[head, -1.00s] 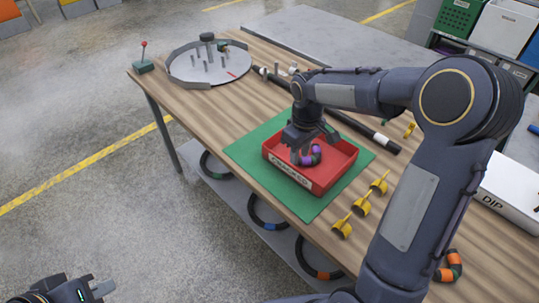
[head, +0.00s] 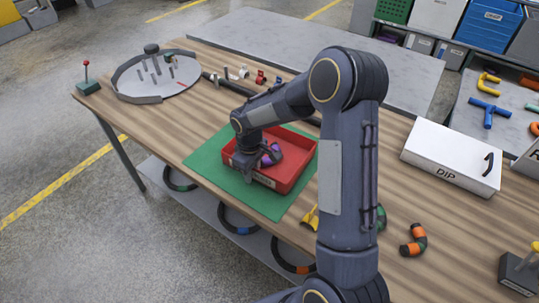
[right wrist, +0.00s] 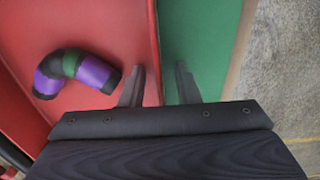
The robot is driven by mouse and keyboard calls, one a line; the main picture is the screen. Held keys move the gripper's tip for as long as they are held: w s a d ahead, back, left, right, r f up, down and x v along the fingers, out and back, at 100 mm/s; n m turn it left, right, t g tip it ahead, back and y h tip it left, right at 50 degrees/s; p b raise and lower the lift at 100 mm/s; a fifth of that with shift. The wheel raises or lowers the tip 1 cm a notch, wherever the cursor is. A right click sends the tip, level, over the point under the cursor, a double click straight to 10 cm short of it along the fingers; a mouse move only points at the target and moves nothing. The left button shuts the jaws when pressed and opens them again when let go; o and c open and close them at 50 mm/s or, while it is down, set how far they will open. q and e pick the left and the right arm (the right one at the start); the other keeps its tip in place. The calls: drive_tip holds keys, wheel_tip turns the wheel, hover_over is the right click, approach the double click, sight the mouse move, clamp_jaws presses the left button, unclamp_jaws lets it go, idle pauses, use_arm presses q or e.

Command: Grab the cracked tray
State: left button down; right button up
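The red tray (head: 300,168) lies on a green mat (head: 212,160) on the wooden table. Its label shows in part on the front wall, mostly hidden by my gripper. A curved purple and black hose piece with a green band (head: 274,155) lies in it, and shows clearly in the right wrist view (right wrist: 75,72). In the right wrist view the open fingers (right wrist: 159,88) straddle the red wall (right wrist: 153,50), one inside the tray and one over the mat, with gaps visible. My left gripper is out of view.
A white DIP box (head: 440,165) stands at the right. An orange and black hose piece (head: 414,240) lies near it. A yellow part (head: 311,217) is partly hidden by my right arm. A round grey turntable (head: 155,78) with pegs stands at the far left.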

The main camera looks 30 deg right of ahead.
clamp_jaws()
drive_tip(key=shift+r, duration=0.1)
